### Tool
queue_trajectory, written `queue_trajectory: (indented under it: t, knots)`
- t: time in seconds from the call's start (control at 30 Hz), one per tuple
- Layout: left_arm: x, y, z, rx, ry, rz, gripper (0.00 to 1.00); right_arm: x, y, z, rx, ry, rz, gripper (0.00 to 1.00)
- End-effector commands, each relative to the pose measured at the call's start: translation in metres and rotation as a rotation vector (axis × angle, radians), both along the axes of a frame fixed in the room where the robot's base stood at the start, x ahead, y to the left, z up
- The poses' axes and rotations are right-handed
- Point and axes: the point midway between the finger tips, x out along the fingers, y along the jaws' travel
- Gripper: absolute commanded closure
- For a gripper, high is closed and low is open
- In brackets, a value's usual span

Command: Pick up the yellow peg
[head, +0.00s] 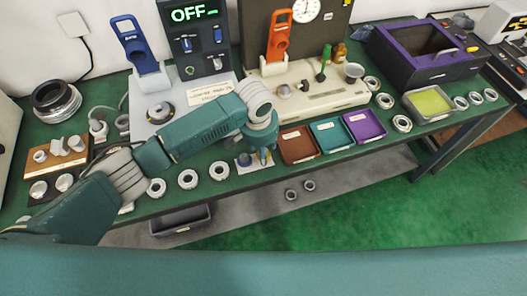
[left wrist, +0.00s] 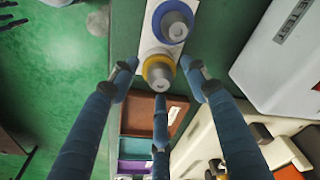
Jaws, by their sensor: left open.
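The yellow peg (left wrist: 158,71) shows in the left wrist view as a yellow ring with a grey knob on top. It stands on a white plate (left wrist: 151,40) beside a blue peg (left wrist: 174,27). My left gripper (left wrist: 160,78) is open, with three blue fingers spread around the yellow peg and visible gaps at its sides. In the head view my left gripper (head: 263,158) points down over the white plate (head: 241,167), with the blue peg (head: 244,159) just left of it. The gripper hides the yellow peg there. My right gripper is not in view.
Brown (head: 298,145), teal (head: 329,136) and purple (head: 364,125) trays lie just right of the gripper. Several metal rings (head: 188,179) lie to its left. A beige fixture (head: 315,103) stands behind. The table's front edge is close.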

Motion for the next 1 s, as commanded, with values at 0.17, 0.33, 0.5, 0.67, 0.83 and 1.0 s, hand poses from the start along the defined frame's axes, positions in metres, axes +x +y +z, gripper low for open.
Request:
queue_trajectory:
  t: [0.17, 0.33, 0.5, 0.67, 0.83, 1.0]
  knots:
    - [0.0004, -0.0005, -0.0023, 0.0, -0.001, -0.001, 0.54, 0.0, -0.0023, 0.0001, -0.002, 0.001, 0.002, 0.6]
    - [0.0004, -0.0004, -0.002, 0.0, -0.001, 0.0, 0.73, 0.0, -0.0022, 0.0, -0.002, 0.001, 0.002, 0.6]
    - [0.0006, -0.0004, -0.0017, -0.001, -0.002, 0.0, 1.0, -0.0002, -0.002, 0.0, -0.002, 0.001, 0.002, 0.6]
    - [0.0016, -0.0013, -0.0004, -0.004, -0.005, 0.0, 1.0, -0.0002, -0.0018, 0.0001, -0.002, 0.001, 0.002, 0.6]
    - [0.0021, -0.0015, 0.0001, -0.004, -0.006, 0.0, 1.0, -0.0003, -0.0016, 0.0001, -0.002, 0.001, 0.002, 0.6]
    - [0.0033, -0.0024, 0.0068, -0.007, -0.01, 0.0, 1.0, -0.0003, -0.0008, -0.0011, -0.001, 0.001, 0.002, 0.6]
